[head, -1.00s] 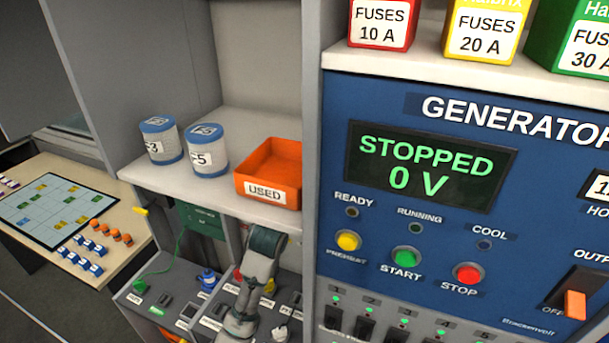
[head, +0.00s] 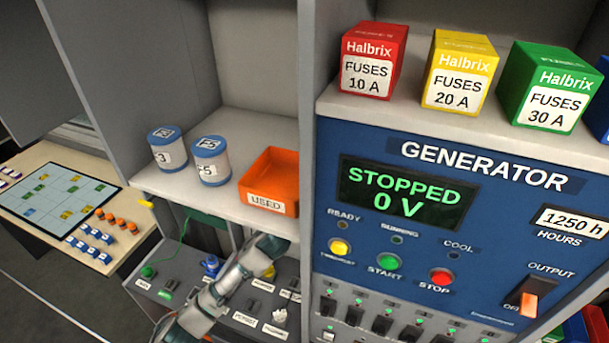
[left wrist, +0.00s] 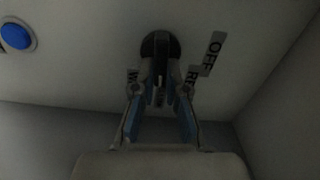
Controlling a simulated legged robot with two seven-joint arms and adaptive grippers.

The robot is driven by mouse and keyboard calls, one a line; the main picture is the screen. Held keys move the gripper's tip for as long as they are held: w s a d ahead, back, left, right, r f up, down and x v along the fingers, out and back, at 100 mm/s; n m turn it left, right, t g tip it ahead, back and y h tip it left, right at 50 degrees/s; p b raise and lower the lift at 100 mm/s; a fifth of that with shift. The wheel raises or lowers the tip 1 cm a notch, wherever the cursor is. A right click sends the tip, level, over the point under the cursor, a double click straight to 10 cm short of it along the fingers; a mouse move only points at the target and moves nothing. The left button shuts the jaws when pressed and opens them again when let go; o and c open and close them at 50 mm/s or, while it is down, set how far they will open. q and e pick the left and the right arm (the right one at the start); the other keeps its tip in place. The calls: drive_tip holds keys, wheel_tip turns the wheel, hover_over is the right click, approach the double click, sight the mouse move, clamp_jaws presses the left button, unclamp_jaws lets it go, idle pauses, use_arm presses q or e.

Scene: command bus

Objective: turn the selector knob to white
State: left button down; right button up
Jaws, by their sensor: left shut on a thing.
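The selector knob (left wrist: 160,43) is a dark round knob on a pale panel in the left wrist view. My left gripper (left wrist: 160,88) is shut on it, one blue-grey finger on each side. An OFF label (left wrist: 213,50) and a label starting "RE" (left wrist: 192,76) are to the right of the knob. A label starting with "W" (left wrist: 132,76) is to its left, partly covered by a finger. The knob's exact pointing direction is hard to make out. In the head view my left arm reaches up over the lower desk, and the knob is not clearly seen. My right gripper is not in view.
A blue button (left wrist: 16,36) is left of the knob, and a side wall (left wrist: 285,105) is at right. In the head view, the shelf (head: 225,198) holds two canisters and an orange USED bin (head: 270,178) above my arm. The generator panel (head: 490,195) stands at right.

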use_arm(q)
drive_tip(key=m, duration=0.2)
drive_tip(key=f+m, duration=0.1)
drive_tip(key=m, duration=0.1)
drive_tip(key=f+m, duration=0.1)
drive_tip(key=m, duration=0.2)
idle(0.7)
drive_tip(key=c, duration=1.2)
unclamp_jaws()
drive_tip(key=shift+r, duration=0.15)
drive_tip(key=shift+r, duration=0.15)
